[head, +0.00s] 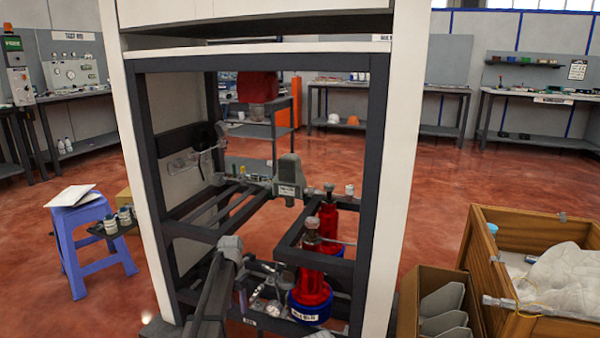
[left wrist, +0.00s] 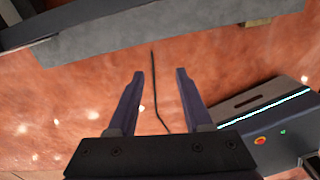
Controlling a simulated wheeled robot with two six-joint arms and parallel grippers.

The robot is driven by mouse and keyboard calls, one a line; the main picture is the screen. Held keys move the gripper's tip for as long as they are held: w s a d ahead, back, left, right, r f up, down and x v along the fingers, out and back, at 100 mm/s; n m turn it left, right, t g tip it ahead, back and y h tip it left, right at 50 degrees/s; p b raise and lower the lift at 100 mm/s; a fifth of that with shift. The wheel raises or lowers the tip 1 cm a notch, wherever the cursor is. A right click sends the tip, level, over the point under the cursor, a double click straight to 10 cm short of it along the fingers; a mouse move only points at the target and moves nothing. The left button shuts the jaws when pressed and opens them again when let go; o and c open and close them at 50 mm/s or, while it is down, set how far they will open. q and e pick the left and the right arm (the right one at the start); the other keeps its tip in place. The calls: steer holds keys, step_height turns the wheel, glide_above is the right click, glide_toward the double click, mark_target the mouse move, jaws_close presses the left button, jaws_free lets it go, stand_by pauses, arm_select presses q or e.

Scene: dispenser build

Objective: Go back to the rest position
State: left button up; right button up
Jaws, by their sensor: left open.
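My left arm comes up from the bottom of the head view, in front of the cabinet frame (head: 140,190). My left gripper (head: 241,296) hangs low by the frame's lower part, partly hidden by my arm. In the left wrist view its two fingers (left wrist: 159,74) are apart, with only red floor and a thin dark line between them. It holds nothing. My right gripper does not show in either view.
Two red cylinders (head: 311,285) stand inside the frame, one with a blue base. A grey labelled unit (head: 289,178) sits behind them. A blue stool (head: 90,240) is at left. A cardboard box (head: 408,305) and wooden crate (head: 478,258) stand at right.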

arm_select(q)
steer(key=s+d+r+m+p, duration=0.15)
steer(key=s+d+m, duration=0.35)
steer(key=s+m, duration=0.6)
steer(key=s+d+r+m+y+p, duration=0.15)
steer(key=s+d+m, duration=0.25)
steer(key=s+m, duration=0.75)
steer(key=s+d+r+m+p, duration=0.15)
steer(key=s+d+m, duration=0.35)
steer(key=s+m, duration=0.65)
step_height(320, 180, up, 38)
steer(key=p, duration=3.8)
steer(key=shift+s+d, duration=0.15)
steer(key=shift+s, duration=0.05)
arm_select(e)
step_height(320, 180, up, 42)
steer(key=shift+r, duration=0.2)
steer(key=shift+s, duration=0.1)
